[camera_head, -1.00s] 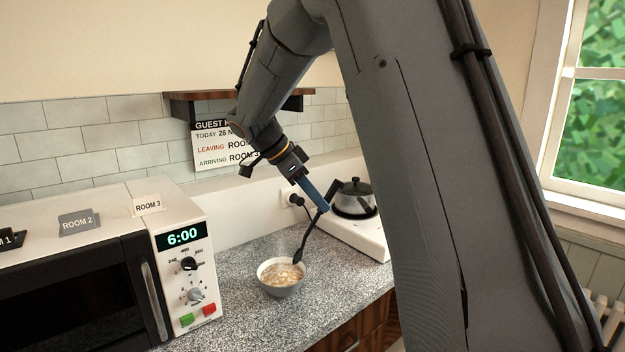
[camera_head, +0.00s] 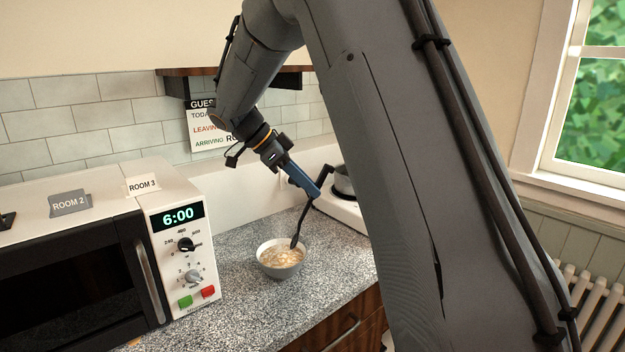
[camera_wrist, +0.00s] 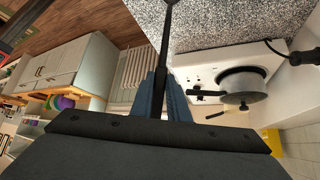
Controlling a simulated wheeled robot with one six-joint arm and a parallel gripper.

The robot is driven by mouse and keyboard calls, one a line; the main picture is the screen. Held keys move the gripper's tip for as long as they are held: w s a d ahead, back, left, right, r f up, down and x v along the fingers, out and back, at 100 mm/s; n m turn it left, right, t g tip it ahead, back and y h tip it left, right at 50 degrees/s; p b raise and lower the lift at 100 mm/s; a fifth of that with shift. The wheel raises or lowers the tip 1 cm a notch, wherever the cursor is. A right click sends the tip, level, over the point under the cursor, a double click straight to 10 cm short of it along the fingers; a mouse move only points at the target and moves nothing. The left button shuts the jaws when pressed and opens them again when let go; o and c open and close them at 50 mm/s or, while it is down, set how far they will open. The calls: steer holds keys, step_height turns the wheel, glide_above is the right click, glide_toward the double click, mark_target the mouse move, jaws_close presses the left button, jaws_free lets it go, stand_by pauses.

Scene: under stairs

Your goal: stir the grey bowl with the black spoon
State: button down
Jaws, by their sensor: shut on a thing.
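The grey bowl (camera_head: 281,272) stands on the speckled counter, right of the microwave, with a pale, lumpy food in it. My gripper (camera_head: 314,192) has blue fingers and is shut on the handle of the black spoon (camera_head: 303,222), above and to the right of the bowl. The spoon slants down to the left, its head at the far right inside of the bowl's rim. I cannot tell how deep it sits in the food.
The white microwave (camera_head: 180,255) stands close left of the bowl, with room cards on top. A shelf (camera_head: 180,73) hangs on the wall. The counter's front is clear.

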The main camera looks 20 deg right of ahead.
steer(key=shift+w+a+f+b, duration=0.1)
steer(key=shift+a+f+b, duration=0.45)
steer(key=shift+f, duration=0.35)
steer(key=shift+w+a+f+b, duration=0.1)
steer(key=shift+a+f+b, duration=0.2)
steer(key=shift+f+b, duration=0.5)
steer(key=shift+w+a+f+b, duration=0.1)
steer(key=shift+a+f+b, duration=0.35)
steer(key=shift+f, duration=0.55)
steer(key=shift+w+d+b, duration=0.1)
steer(key=shift+d+b, duration=0.1)
steer(key=shift+b, duration=0.1)
